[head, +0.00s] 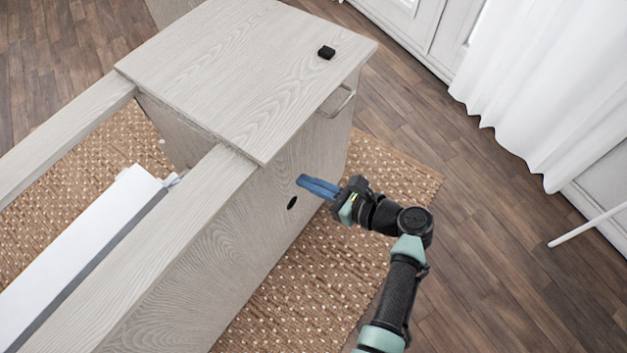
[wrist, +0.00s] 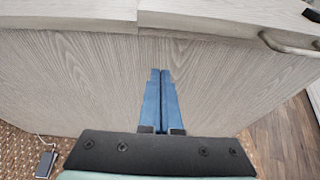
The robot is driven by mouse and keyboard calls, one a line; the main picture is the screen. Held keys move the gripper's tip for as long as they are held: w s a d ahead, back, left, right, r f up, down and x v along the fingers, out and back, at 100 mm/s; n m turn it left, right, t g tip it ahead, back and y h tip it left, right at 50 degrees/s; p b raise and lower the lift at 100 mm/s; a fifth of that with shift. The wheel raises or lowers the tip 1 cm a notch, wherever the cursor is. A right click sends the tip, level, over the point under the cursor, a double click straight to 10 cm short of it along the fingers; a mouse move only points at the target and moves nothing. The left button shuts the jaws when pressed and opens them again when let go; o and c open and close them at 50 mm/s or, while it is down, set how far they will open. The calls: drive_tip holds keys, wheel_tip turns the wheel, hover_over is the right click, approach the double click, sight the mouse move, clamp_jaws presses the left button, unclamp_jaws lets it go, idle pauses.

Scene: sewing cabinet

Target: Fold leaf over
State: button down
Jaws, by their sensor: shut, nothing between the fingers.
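The leaf (head: 235,65) is a pale wood-grain panel lying flat on top of the sewing cabinet (head: 190,265) at the upper middle of the head view. Its edge also shows at the top of the wrist view (wrist: 210,17). My gripper (head: 303,181) has blue fingers and is shut and empty. It is in front of the cabinet's side panel, below the leaf's near edge. In the wrist view the fingers (wrist: 160,75) point at the side panel, below the seam at the leaf's end. I cannot tell whether the tips touch the panel.
A metal handle (head: 340,103) is below that corner. The cabinet's open bay at left holds a white piece (head: 75,245). A white curtain (head: 560,80) hangs at right. Wood floor (head: 500,240) is clear.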

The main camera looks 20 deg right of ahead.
drive_tip(key=w+a+r, duration=0.1)
drive_tip(key=w+a, duration=0.2)
drive_tip(key=w, duration=0.2)
drive_tip(key=shift+a+r, duration=0.4)
drive_tip(key=shift+r, duration=0.1)
drive_tip(key=w+a+r+g+h+p, duration=0.1)
drive_tip(key=w+a+r+p, duration=0.1)
drive_tip(key=r+p, duration=1.1)
drive_tip(key=w+a+r+g+h+p, duration=0.1)
drive_tip(key=w+a+r+g+p, duration=0.1)
drive_tip(key=r+p, duration=1.1)
drive_tip(key=shift+w+r+h+p, duration=0.4)
drive_tip(key=shift+w+p, duration=0.35)
drive_tip(key=shift+p, duration=2.3)
drive_tip(key=shift+a, duration=0.1)
